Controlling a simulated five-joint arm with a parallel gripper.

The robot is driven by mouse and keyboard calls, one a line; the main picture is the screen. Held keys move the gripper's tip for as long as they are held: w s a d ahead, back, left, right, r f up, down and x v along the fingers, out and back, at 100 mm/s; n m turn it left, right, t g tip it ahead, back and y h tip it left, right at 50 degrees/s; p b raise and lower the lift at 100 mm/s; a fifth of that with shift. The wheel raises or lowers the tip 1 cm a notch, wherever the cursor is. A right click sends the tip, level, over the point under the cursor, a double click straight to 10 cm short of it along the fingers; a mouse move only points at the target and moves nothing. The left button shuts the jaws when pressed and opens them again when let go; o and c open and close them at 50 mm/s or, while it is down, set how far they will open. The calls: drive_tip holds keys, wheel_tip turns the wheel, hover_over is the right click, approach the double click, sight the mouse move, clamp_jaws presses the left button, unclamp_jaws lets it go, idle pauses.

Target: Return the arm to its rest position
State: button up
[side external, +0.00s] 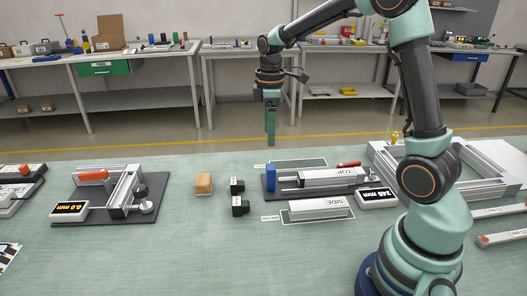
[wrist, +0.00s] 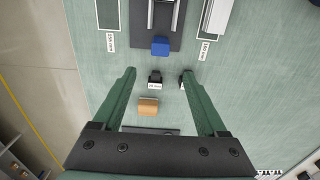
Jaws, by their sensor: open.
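My gripper (side external: 271,140) hangs pointing down in mid-air above the far side of the green bench in the side external view. Its two fingers stand apart with nothing between them. In the wrist view the open fingers (wrist: 159,71) reach over the bench, with small black blocks (wrist: 155,79) and a tan block (wrist: 148,106) visible below and between them. The arm is mine and is raised, its base at the right front of the bench (side external: 190,250).
A blue block (side external: 271,179) and a bar labelled TOP (side external: 335,177) are on a dark plate; a bar labelled SIDE (side external: 318,208) lies in front. A measuring fixture (side external: 125,195) is left, a metal frame (side external: 485,180) right. The front middle of the bench is clear.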

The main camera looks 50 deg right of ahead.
drive_tip(key=s+a+r+m+t, duration=0.5)
drive_tip(key=s+a+r+m, duration=0.2)
drive_tip(key=s, duration=0.6)
drive_tip(key=shift+a+r+m+t, duration=0.25)
drive_tip(key=shift+a+m, duration=0.75)
drive_tip(key=shift+a, duration=0.7)
drive_tip(key=shift+s, duration=0.1)
